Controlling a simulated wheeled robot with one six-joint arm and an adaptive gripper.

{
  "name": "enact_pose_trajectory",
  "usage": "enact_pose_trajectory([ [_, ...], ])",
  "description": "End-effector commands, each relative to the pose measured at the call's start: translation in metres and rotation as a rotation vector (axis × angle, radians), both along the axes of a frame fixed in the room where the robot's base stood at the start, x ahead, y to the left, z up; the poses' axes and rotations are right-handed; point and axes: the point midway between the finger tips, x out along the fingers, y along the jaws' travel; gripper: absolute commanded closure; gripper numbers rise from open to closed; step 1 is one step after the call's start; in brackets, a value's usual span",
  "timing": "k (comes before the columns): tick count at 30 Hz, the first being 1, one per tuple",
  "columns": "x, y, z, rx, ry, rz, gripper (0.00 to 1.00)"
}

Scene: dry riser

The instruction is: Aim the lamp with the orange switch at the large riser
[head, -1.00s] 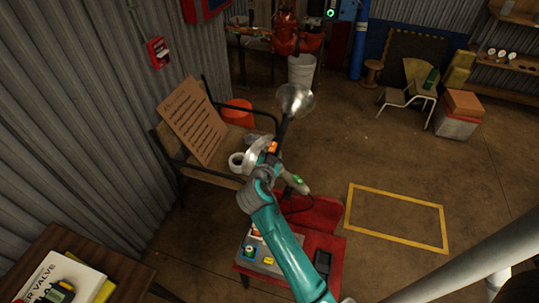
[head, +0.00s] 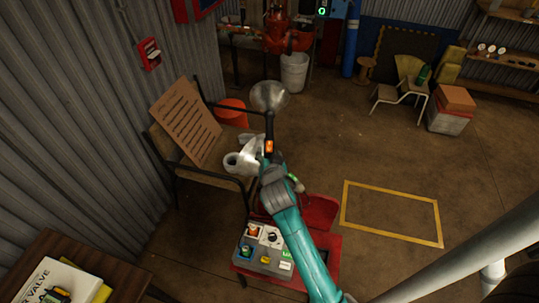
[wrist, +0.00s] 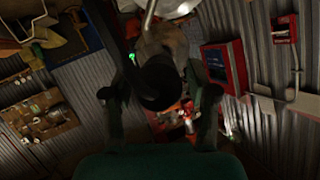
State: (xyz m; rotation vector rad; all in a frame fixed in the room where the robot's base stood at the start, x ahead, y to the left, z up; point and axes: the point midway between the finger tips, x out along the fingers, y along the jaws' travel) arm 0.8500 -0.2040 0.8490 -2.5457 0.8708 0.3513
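The lamp with the orange switch (head: 269,146) has a dark stem and a round silvery head (head: 268,95) at its top. It stands up from the end of my teal arm, with the head raised toward the back of the room. My gripper (head: 268,168) is at the lamp's lower part and appears shut on it. In the wrist view my gripper's fingers (wrist: 160,98) flank the lamp's dark round end (wrist: 160,85); the exact contact is dark. The red riser pipework (head: 278,35) stands at the back, partly cut off by the top edge. It shows small in the wrist view (wrist: 182,118).
A white bin (head: 294,72) is near the riser. The floor around the yellow outline (head: 391,237) is clear.

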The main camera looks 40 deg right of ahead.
Motion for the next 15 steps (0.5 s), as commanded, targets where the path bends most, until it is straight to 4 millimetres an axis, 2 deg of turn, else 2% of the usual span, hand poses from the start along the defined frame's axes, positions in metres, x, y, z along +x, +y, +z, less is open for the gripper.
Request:
enact_pose_trajectory([
  [10,-0.002,0.001,0.001,-0.001,0.000,0.000,0.37],
  [15,-0.017,0.012,0.009,-0.003,-0.001,0.001,0.37],
])
